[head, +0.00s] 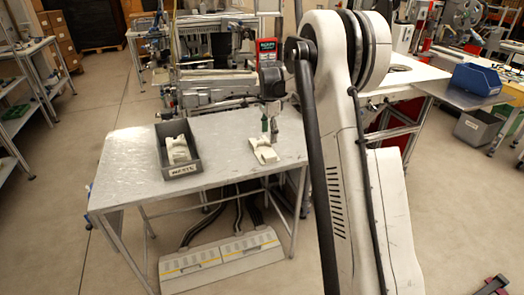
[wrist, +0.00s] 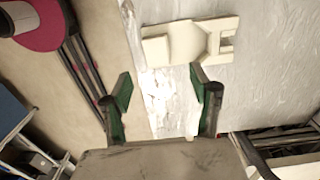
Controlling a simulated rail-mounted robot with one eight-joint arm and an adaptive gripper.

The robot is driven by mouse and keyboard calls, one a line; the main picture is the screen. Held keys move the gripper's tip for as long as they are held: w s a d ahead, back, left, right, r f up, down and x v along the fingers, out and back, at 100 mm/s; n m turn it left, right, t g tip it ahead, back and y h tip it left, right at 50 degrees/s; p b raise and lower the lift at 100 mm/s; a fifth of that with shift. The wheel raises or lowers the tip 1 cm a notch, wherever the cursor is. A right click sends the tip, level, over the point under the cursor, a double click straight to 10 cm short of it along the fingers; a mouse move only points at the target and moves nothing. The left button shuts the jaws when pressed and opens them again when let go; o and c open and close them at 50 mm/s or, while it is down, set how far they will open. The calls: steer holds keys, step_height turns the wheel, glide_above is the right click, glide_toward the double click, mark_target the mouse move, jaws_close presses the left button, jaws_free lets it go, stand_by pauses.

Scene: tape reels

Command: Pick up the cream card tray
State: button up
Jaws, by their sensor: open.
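A cream card tray (head: 264,151) lies on the right part of the metal table (head: 225,130). It also shows in the wrist view (wrist: 190,42) at the top, a pale block with a notched middle and a slot at its right end. My gripper (head: 270,124) is over the table close to the tray. In the wrist view its green-padded fingers (wrist: 160,86) are spread apart with nothing between them. The tray lies beyond the fingertips, mostly towards the right finger. I cannot tell the exact height of the fingers above the table.
A grey labelled bin (head: 182,168) with a similar cream piece (head: 178,150) in it stands on the left of the table. The tabletop between bin and tray is clear. Machinery stands behind the table. A blue bin (head: 476,79) sits at the right.

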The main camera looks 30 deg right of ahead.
glide_above(269, 154)
steer(key=f, duration=0.4)
steer(key=shift+w+f, duration=0.25)
steer(key=shift+f, duration=0.05)
steer(key=shift+s+f, duration=0.15)
steer(key=shift+f, duration=1.25)
steer(key=shift+s+f, duration=0.1)
steer(key=shift+f, duration=1.25)
steer(key=c, duration=1.3)
